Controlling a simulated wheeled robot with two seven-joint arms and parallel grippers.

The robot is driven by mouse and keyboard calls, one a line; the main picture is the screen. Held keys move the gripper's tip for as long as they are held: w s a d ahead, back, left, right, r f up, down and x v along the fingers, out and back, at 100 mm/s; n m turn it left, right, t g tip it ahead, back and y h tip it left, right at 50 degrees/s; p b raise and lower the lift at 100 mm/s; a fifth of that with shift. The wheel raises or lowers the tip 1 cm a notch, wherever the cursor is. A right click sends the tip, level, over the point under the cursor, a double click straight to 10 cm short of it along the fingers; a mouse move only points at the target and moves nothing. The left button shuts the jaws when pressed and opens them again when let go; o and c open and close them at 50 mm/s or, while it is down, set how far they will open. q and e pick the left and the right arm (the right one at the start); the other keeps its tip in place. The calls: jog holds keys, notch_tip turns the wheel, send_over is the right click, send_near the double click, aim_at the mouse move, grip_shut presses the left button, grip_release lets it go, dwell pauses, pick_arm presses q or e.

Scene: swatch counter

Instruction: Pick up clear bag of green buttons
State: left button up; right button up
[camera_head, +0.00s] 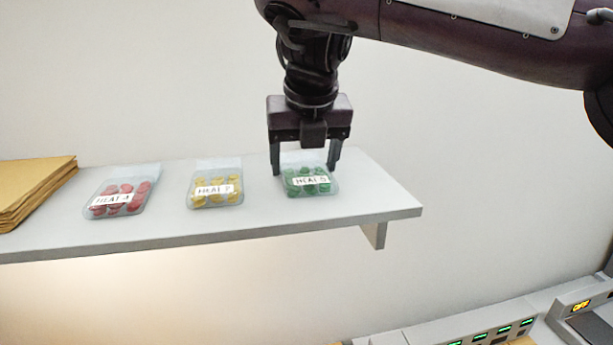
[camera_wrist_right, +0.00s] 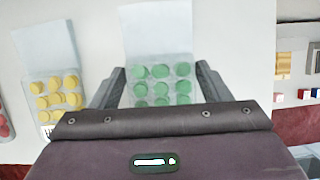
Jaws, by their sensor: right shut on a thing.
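The clear bag of green buttons (camera_head: 309,185) lies near the right end of the shelf, with a white label across its front. It also shows in the right wrist view (camera_wrist_right: 160,82), its lower part hidden behind my gripper body. My right gripper (camera_head: 305,170) points down over this bag, one finger at each side, and is shut on it. The fingers also flank the bag in the right wrist view (camera_wrist_right: 160,88). The bag appears still at shelf level; I cannot tell any gap beneath it. My left gripper is not in view.
A bag of yellow buttons (camera_head: 215,188) and a bag of red buttons (camera_head: 120,198) lie to the left on the grey shelf (camera_head: 380,205). Brown envelopes (camera_head: 35,188) are stacked at the far left. A wall stands behind. A device with green displays (camera_head: 480,336) is below right.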

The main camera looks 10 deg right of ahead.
jog(key=shift+c, duration=0.5)
